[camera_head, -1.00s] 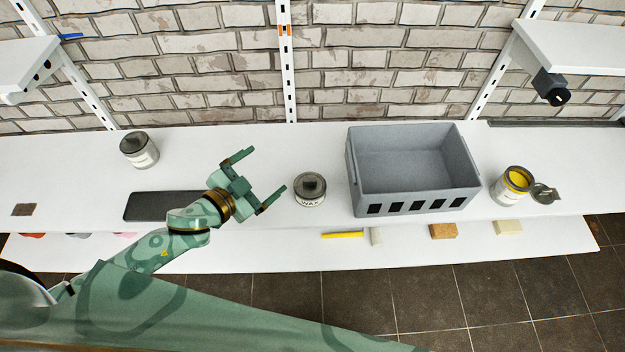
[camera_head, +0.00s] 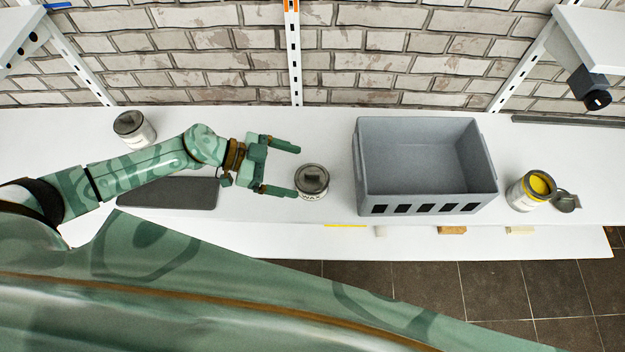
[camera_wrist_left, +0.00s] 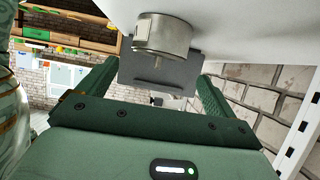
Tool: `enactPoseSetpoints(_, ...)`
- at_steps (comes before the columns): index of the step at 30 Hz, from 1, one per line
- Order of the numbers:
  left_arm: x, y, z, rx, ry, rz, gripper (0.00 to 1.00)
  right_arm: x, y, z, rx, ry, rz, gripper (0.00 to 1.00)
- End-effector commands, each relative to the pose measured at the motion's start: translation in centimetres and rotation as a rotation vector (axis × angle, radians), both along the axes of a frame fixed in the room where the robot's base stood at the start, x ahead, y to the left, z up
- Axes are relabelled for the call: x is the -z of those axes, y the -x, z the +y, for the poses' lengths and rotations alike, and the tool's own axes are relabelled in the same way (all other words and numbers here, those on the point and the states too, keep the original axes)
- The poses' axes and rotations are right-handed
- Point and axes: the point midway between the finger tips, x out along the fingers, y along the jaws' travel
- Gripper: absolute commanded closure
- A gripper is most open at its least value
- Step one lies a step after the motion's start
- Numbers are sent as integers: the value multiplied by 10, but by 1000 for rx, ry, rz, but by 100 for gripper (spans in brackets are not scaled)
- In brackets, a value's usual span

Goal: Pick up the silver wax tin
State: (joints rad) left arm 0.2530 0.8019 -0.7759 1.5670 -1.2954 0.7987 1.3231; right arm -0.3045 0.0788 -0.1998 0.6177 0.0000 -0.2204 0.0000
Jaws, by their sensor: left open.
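The silver wax tin (camera_head: 312,181), with a dark lid and a "WAX" label, stands upright on the white shelf, left of the grey crate. In the left wrist view the tin (camera_wrist_left: 163,36) shows at the top centre, beyond the fingers. My left gripper (camera_head: 297,171) is open and empty, pointing right just left of the tin. Its near fingertip appears close to the tin's left side; I cannot tell whether they touch. In the left wrist view the gripper's two fingers (camera_wrist_left: 155,86) are spread apart. My right gripper is not in view.
The grey crate (camera_head: 373,197) stands close right of the tin. A dark flat mat (camera_head: 168,194) lies under my left arm. A brick wall (camera_head: 400,60) rises behind.

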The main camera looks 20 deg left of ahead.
Motion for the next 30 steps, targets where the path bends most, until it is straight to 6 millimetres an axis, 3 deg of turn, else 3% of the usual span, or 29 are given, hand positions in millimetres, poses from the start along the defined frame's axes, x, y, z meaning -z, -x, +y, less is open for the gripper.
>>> enactPoseSetpoints(13, 27, -12, -48, -1, 1, -3, 8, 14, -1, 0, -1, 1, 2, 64)
enactPoseSetpoints(22, 29, -14, -54, -3, 0, -3, 8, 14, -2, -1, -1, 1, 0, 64)
enactPoseSetpoints(23, 29, -14, -54, -3, 0, -3, 14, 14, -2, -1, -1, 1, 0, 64)
enactPoseSetpoints(27, 29, -14, -54, -3, 0, -3, 53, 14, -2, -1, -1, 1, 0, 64)
enactPoseSetpoints(30, 29, -14, -54, -3, 1, -3, 56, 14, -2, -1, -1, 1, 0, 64)
